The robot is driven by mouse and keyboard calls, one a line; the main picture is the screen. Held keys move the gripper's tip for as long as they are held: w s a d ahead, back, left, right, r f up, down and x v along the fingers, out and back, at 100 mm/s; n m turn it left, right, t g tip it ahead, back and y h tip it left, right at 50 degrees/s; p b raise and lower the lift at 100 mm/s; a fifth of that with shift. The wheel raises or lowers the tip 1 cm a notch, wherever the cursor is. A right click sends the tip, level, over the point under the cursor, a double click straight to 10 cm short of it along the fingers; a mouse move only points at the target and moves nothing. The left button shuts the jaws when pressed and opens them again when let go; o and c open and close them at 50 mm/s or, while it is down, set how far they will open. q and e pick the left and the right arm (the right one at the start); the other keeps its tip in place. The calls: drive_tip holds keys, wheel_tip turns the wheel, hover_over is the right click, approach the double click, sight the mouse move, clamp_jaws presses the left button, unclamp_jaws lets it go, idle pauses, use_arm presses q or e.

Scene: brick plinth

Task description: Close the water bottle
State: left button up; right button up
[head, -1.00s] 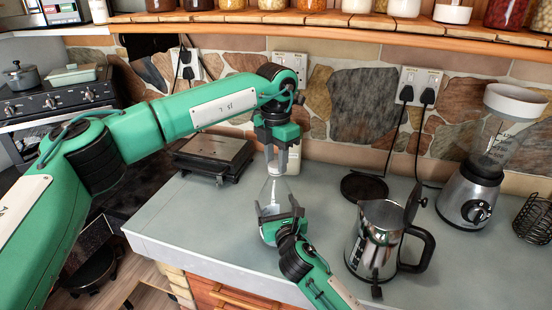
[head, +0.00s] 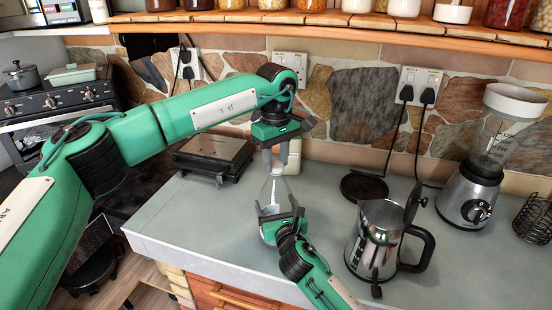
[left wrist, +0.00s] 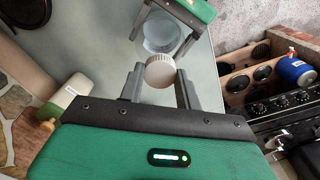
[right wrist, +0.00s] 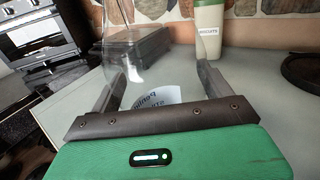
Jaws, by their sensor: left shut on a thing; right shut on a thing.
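The clear water bottle (head: 275,188) stands upright on the counter. My right gripper (head: 281,214) is shut around its lower body; in the right wrist view the transparent bottle (right wrist: 150,75) and its printed label sit between the fingers. My left gripper (head: 278,158) points down just above the bottle's neck. In the left wrist view it is shut on a round, ridged white cap (left wrist: 160,72), with the bottle's clear round body (left wrist: 165,35) behind it. The cap is at the bottle's top, but I cannot tell whether it is seated; the fingers hide the join.
A steel jug (head: 378,240) with a black handle stands to the right, with a blender (head: 470,200) beyond. The counter's front left is clear.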

use_arm(q)
drive_tip(key=m, duration=1)
drive_tip(key=shift+m, duration=0.4)
drive_tip(key=o, duration=1)
drive_tip(key=shift+c, duration=0.2)
drive_tip(key=shift+r, duration=0.1)
drive_tip(key=shift+r, duration=2.2)
drive_tip(key=shift+c, duration=0.5)
